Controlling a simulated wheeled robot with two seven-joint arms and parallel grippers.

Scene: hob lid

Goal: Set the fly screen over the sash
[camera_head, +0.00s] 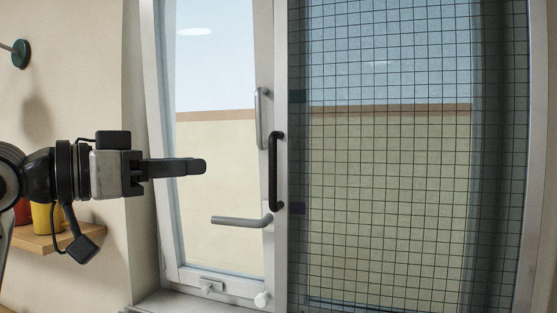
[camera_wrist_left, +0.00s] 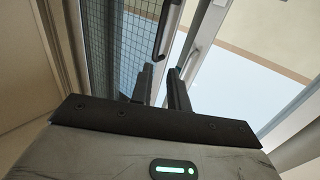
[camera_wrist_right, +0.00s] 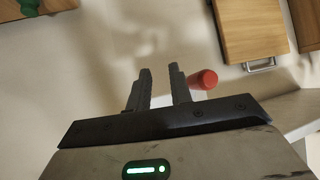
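The fly screen (camera_head: 390,170), a dark square mesh in a pale frame, stands over the right half of the window. A black bar handle (camera_head: 275,172) is on its left edge. The glazed sash (camera_head: 215,270) is at the left, leaning within the window opening, its pane uncovered by mesh. My left gripper (camera_head: 200,166) points right in front of the sash pane, left of the black handle and apart from it. In the left wrist view its fingers (camera_wrist_left: 160,80) are apart with nothing between them; the mesh (camera_wrist_left: 100,40) shows at left. My right gripper (camera_wrist_right: 159,78) is open and empty, away from the window.
A grey lever (camera_head: 240,220) and an upright grey handle (camera_head: 261,105) are at the sash's right side. A wooden shelf (camera_head: 60,241) with red and yellow items is at lower left. In the right wrist view are a red cylinder (camera_wrist_right: 203,79) and a wooden drawer front (camera_wrist_right: 250,28).

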